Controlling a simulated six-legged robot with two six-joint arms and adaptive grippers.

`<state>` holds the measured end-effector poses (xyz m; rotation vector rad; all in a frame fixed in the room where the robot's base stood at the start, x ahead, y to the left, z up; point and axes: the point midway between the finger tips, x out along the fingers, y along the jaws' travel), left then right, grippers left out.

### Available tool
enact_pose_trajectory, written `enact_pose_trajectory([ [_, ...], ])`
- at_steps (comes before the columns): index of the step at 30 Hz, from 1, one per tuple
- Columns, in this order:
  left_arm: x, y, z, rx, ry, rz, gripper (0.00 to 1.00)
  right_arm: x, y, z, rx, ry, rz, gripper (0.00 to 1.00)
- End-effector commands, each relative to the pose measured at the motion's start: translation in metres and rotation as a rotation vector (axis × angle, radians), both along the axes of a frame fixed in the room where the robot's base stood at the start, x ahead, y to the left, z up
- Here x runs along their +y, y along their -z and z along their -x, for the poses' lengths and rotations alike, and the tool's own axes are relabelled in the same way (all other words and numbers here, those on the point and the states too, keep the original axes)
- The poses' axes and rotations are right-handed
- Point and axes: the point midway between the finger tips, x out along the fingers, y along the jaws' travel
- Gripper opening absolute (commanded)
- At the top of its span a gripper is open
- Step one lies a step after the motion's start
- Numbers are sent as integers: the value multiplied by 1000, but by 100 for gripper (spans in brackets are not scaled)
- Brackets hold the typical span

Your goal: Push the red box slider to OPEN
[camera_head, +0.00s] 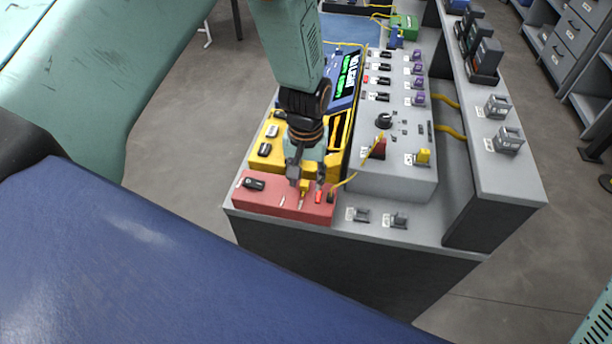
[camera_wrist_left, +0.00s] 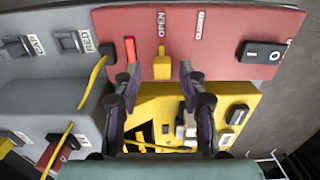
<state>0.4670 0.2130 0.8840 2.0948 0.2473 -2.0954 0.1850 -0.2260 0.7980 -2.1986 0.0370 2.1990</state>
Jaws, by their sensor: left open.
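The red box (camera_head: 260,197) sits at the near left corner of the grey bench, and it fills the top of the left wrist view (camera_wrist_left: 225,60). Its yellow slider (camera_wrist_left: 161,66) lines up with the OPEN label (camera_wrist_left: 161,24); the CLOSED label (camera_wrist_left: 200,25) is to the right. The slider also shows in the head view (camera_head: 305,186), just below my left gripper (camera_head: 300,168). My left gripper (camera_wrist_left: 155,88) is open and empty, its fingers on either side of the slider with visible gaps in the wrist view. My right gripper is not in view.
A yellow box (camera_head: 258,163) stands right behind the red box. A red indicator (camera_wrist_left: 129,50) and a black rocker switch (camera_wrist_left: 262,53) are on the red box. A grey panel (camera_head: 395,185) with knobs and a yellow cable is to the right. Floor is clear at left.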

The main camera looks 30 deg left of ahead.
Motion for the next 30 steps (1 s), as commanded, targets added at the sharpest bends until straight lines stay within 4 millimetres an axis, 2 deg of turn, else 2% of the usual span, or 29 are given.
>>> enact_pose_trajectory([
  [5,0,-21,-2,-5,0,0,42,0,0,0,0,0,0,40],
  [12,1,-71,-1,-5,0,1,42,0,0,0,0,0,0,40],
  [18,2,-103,0,-4,0,1,42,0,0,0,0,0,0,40],
  [24,2,-118,0,-2,0,1,42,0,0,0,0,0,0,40],
  [30,2,-119,0,-1,0,2,42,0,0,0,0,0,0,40],
])
